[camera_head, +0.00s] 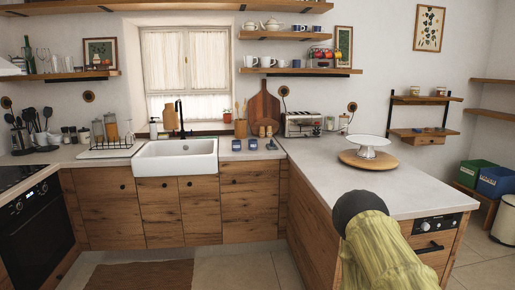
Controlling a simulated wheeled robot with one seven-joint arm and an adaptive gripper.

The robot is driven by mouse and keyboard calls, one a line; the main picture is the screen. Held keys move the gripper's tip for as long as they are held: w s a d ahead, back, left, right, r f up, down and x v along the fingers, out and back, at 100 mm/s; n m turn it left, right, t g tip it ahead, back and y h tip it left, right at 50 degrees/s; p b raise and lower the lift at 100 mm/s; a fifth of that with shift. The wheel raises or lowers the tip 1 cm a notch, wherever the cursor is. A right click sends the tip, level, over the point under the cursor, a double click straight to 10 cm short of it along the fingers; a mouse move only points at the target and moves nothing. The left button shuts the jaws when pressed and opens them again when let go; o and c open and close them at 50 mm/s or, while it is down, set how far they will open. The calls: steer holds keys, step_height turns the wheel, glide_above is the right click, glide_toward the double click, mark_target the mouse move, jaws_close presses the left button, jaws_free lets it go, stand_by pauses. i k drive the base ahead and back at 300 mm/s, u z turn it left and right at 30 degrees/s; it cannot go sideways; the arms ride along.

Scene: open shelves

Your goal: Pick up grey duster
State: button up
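No thing is clear enough to name as the grey duster with certainty. A small dark greyish item (271,146) lies on the counter right of the sink and may be it, but it is too small to tell. Two small blue items (252,144) lie just left of it. A yellow-green, streaked part with a round black end rises at the lower right and seems to be part of my arm. My gripper's fingers do not show.
The white sink (176,158) with a black tap is left of the small items. A white cake stand (368,146) stands on a round wooden board on the right counter. A toaster (301,125) and cutting board (264,107) stand at the back. Floor is open between the counters.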

mark_target(271, 146)
steer(key=u, duration=0.2)
steer(key=i, duration=0.45)
steer(key=u, duration=0.65)
steer(key=i, duration=1.65)
steer(key=z, duration=0.3)
steer(key=i, duration=1.5)
steer(key=z, duration=0.9)
